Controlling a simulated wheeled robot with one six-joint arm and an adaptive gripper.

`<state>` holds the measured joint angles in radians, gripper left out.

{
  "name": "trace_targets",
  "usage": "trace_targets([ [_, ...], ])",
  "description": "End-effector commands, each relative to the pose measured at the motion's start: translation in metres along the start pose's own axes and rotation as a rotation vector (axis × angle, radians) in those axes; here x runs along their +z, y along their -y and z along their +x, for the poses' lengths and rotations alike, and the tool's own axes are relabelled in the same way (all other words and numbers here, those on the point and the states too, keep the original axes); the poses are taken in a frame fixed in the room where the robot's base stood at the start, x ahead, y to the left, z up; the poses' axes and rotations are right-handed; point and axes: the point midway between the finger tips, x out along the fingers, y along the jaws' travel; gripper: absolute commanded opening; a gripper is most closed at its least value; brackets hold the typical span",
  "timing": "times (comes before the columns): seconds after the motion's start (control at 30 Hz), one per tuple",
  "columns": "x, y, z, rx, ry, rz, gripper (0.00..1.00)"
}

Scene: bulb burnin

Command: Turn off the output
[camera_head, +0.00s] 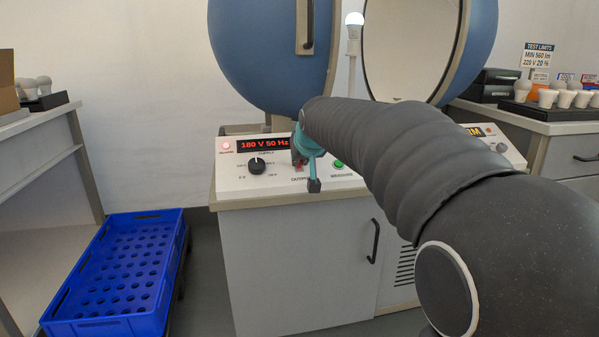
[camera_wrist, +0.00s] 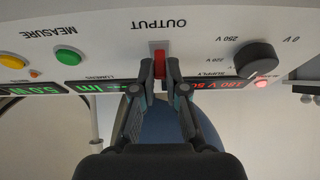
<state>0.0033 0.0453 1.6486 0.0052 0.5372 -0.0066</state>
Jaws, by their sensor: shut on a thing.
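The red output switch (camera_wrist: 159,66) sits under the upside-down OUTPUT label in the wrist view. My gripper (camera_wrist: 159,88) is at it, with its fingertips closed on either side of the red switch. In the head view my gripper (camera_head: 312,178) is at the front panel (camera_head: 230,180), and the red switch (camera_head: 298,167) shows partly beside it. The supply display (camera_head: 264,144) reads 180 V 50 Hz in red. The bulb (camera_head: 354,19) in the open blue sphere (camera_head: 270,60) is lit.
A black supply knob (camera_head: 257,165) is left of the switch, and a green MEASURE button (camera_wrist: 67,56) and a yellow button (camera_wrist: 12,61) are on its other side. Bulbs stand on side benches.

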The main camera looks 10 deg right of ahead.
Motion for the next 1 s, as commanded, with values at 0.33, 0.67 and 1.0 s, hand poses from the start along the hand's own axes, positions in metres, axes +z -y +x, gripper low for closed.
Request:
trace_targets([
  [0.33, 0.014, 0.0, -0.002, 0.0, -0.271, 0.001, 0.0],
  [0.67, 0.021, 0.0, -0.002, 0.0, -0.458, -0.001, 0.0],
  [1.0, 0.023, 0.0, -0.001, 0.0, -0.538, 0.001, 0.0],
])
